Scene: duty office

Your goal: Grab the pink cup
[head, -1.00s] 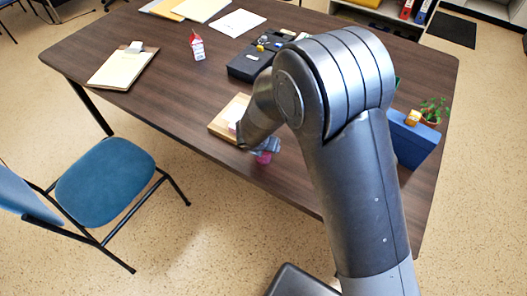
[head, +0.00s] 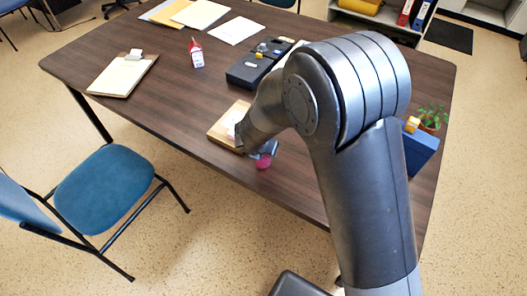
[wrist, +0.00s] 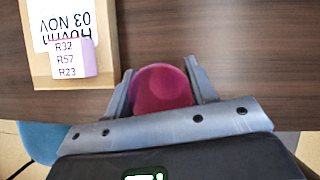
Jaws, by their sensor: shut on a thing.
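The pink cup (wrist: 162,88) is between the two fingers of my gripper (wrist: 160,92) in the wrist view, with a finger against each side. My gripper is shut on it. In the head view the pink cup (head: 263,161) shows just below my gripper (head: 262,150), near the table's front edge. Part of the cup is hidden by my gripper and arm. I cannot tell whether its base touches the table.
A wooden board (head: 222,137) with a paper and a small labelled block (wrist: 88,60) lies left of the cup. A black tray (head: 250,70), a red-and-white carton (head: 196,54), a clipboard (head: 122,76) and a blue box (head: 419,153) stand on the table (head: 180,110). A blue chair (head: 103,187) is at front left.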

